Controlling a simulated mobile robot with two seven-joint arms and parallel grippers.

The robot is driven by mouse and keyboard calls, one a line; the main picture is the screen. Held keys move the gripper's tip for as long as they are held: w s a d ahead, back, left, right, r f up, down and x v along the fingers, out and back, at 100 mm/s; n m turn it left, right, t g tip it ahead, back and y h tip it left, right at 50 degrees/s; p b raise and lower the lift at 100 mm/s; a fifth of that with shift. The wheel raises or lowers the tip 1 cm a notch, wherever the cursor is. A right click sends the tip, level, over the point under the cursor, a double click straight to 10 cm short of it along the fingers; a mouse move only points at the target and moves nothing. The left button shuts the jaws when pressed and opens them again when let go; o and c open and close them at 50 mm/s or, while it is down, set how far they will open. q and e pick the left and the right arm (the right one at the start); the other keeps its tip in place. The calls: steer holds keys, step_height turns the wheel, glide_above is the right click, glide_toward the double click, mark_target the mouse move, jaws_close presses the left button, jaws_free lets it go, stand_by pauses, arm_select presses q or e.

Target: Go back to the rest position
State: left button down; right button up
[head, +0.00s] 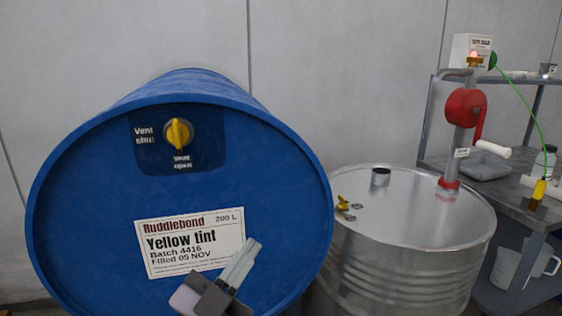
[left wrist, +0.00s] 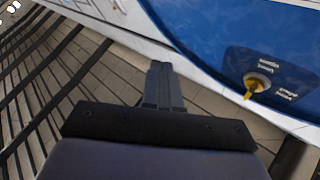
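My left gripper (head: 246,256) is in front of the lower right of the blue drum's face, just below and overlapping the corner of its paper label (head: 190,238). In the left wrist view, its two dark fingers (left wrist: 160,72) are together with nothing visible between them. The blue drum (head: 80,200) lies on its side, its round end facing me. A yellow vent knob (head: 179,133) sits near its top, with "Vent shut" printed left and "Vent open" below. The left wrist view shows a yellow handle (left wrist: 257,84) on a blue surface. My right gripper is in neither view.
A steel drum (head: 410,235) stands upright to the right, carrying a red pump (head: 465,108) and a small yellow fitting (head: 343,203). A grey shelf unit (head: 440,160) at the far right holds a tray (head: 483,166) and jugs. A white box with a red lamp (head: 473,54) is above.

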arm_select(q)
steer(key=s+a+f+n+g+y, duration=0.3)
steer(key=a+f+n+g+y, duration=0.2)
steer(key=a+f+n+y, duration=0.7)
steer(key=s+a+f+m+g, duration=0.1)
steer(key=s+a+f+g, duration=0.3)
steer(key=s+f, duration=0.45)
steer(key=s+a+f+m+g, duration=0.1)
steer(key=s+a+f+g, duration=0.1)
steer(key=s+f+g, duration=0.65)
steer(key=w+d+f+t+h+p, duration=0.2)
steer(key=w+f+t+p, duration=0.1)
steer(key=t, duration=0.5)
steer(key=shift+w+d+f+t+h, duration=0.35)
steer(key=shift+w+d+f, duration=0.1)
steer(key=shift+f, duration=0.55)
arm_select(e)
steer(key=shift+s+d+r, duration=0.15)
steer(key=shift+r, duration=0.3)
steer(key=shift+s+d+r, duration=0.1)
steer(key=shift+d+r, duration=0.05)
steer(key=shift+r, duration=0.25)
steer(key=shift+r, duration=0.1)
